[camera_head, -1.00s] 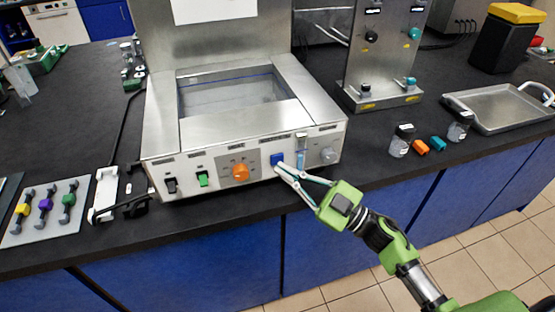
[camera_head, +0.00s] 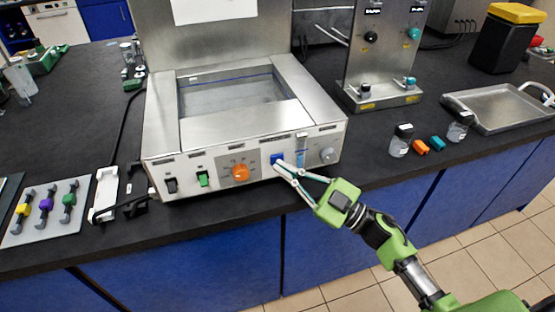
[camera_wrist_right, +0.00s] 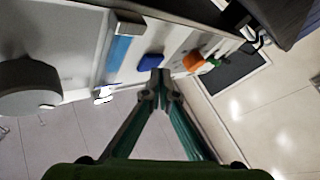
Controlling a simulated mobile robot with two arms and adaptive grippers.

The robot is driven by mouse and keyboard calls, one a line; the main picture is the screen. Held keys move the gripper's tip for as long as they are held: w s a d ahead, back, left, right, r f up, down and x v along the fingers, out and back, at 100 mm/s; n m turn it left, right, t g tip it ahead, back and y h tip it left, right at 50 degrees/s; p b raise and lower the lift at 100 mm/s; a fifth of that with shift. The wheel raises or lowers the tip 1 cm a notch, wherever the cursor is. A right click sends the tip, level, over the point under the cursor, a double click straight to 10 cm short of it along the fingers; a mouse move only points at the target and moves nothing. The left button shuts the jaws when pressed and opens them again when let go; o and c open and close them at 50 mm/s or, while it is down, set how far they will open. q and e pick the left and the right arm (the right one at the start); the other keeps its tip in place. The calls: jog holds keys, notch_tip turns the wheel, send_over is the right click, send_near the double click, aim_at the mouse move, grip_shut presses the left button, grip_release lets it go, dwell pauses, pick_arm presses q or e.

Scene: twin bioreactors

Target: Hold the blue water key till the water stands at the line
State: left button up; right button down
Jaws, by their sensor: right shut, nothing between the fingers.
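The blue water key (camera_head: 277,159) is on the front panel of the steel bath (camera_head: 240,130), between the orange knob and a gauge. My right gripper (camera_head: 279,164) is shut and empty, with its fingertips at the blue key. In the right wrist view the fingertips (camera_wrist_right: 160,78) are close beside the blue key (camera_wrist_right: 150,62); I cannot tell whether they press it. A dark blue line (camera_head: 228,80) runs along the basin's inner wall, above a greyish surface. The gauge (camera_head: 301,150) shows blue, also in the wrist view (camera_wrist_right: 118,55). My left gripper is out of view.
The orange knob (camera_head: 240,172), green switch (camera_head: 203,179) and black switch (camera_head: 171,185) are left of the key; a grey knob (camera_head: 328,155) is right. Jars (camera_head: 401,141) and a metal tray (camera_head: 500,107) stand on the counter at right.

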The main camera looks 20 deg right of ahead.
jog(key=shift+w, duration=0.45)
dwell(0.3)
jog(key=shift+s, duration=0.2)
dwell(6.2)
jog(key=shift+s+p, duration=0.35)
jog(key=shift+s, duration=0.35)
